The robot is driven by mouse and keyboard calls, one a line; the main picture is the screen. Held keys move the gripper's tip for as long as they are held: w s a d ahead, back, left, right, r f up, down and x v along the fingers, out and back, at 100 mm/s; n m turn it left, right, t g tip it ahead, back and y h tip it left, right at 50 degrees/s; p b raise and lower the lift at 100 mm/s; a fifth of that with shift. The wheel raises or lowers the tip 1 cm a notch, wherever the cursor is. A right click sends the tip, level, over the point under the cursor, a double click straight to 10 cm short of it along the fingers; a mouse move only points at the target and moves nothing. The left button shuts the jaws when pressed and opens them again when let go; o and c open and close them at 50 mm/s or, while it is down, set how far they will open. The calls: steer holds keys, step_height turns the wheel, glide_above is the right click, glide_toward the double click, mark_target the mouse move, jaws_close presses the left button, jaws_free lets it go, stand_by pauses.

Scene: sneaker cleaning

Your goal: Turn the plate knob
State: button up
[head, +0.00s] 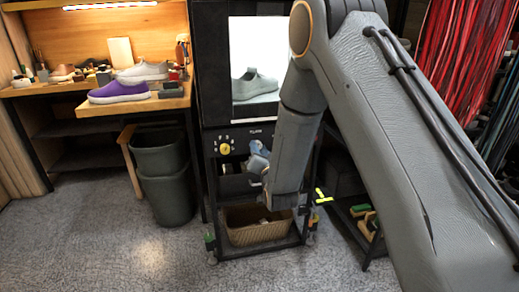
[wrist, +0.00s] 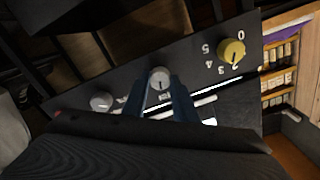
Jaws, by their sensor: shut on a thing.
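A dark control panel in the wrist view (wrist: 70,98) carries a yellow dial knob (wrist: 231,51) ringed by digits, a pale grey knob in the middle (wrist: 158,77) with a dark pointer line, and another pale grey knob (wrist: 100,101) at the left. My gripper (wrist: 166,88) has its blue fingers shut on the middle knob. The fingers partly cover the white lettering beside it, so I cannot read which one is the plate knob. In the head view the yellow knob (head: 225,149) shows on the panel, with my gripper (head: 257,158) just right of it; the grey knobs are hidden.
A lit cabinet window (head: 256,62) with a shoe inside stands above the panel. Below is a rack with a woven basket (head: 258,232). Dark bins (head: 161,175) stand at the left, beside a bench with a purple shoe (head: 118,91).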

steer(key=shift+d+m+p, duration=0.1)
steer(key=shift+m+p, duration=0.3)
steer(key=shift+m, duration=3.1)
steer(key=shift+f, duration=0.1)
steer(key=o, duration=1)
steer(key=shift+o, duration=0.2)
steer(key=v, duration=0.8)
steer(key=shift+p, duration=0.45)
steer(key=shift+w, duration=0.15)
